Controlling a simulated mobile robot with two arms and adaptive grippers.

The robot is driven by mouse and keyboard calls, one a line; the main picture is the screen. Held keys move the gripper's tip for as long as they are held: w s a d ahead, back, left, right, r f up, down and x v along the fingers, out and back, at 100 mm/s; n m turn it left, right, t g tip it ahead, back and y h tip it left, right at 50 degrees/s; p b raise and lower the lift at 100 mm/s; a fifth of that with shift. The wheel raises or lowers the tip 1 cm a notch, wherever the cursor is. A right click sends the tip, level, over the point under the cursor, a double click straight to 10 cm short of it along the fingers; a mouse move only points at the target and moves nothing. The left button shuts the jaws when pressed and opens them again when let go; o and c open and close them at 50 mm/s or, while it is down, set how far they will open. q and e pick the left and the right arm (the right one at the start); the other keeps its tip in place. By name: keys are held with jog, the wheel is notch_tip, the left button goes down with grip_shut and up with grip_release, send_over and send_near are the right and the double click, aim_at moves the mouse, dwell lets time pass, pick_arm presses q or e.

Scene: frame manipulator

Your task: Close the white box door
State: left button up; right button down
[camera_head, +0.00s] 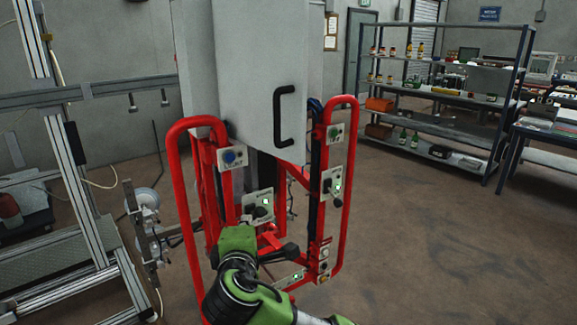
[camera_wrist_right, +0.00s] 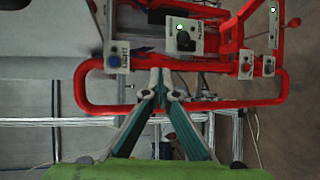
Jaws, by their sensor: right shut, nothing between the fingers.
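The white box (camera_head: 200,70) stands at the top centre of the head view, above a red tubular frame. Its door (camera_head: 250,75) faces me and carries a black C-shaped handle (camera_head: 284,116) near its right side. The door looks angled out from the box, but I cannot tell how far. My right gripper (camera_wrist_right: 160,90) is shut and empty in the right wrist view, its fingertips together in front of the red frame. In the head view its green wrist is low, well below the handle, and its fingers are mostly hidden. My left gripper is not in view.
The red frame (camera_head: 347,190) has two tall loops and several switch panels (camera_head: 228,157) under the box. An aluminium structure (camera_head: 75,170) stands at left. A shelf rack (camera_head: 440,95) and a table (camera_head: 550,130) are at right. The floor (camera_head: 440,240) at right is clear.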

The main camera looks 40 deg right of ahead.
jog(key=s+d+r+m+t+h, duration=0.1)
jog(key=s+r+h, duration=0.1)
jog(key=s+r, duration=0.85)
jog(key=p, duration=0.1)
send_near(290, 157)
jog(key=w, duration=0.4)
jog(key=shift+w+d+p, duration=0.2)
jog(key=shift+d+p, duration=0.2)
jog(key=shift+d, duration=0.15)
jog(key=shift+w+d+p, duration=0.2)
jog(key=shift+d+p, duration=0.15)
jog(key=shift+d, duration=0.75)
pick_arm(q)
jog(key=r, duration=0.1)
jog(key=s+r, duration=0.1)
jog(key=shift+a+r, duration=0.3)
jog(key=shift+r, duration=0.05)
pick_arm(e)
jog(key=shift+w+d+f, duration=0.1)
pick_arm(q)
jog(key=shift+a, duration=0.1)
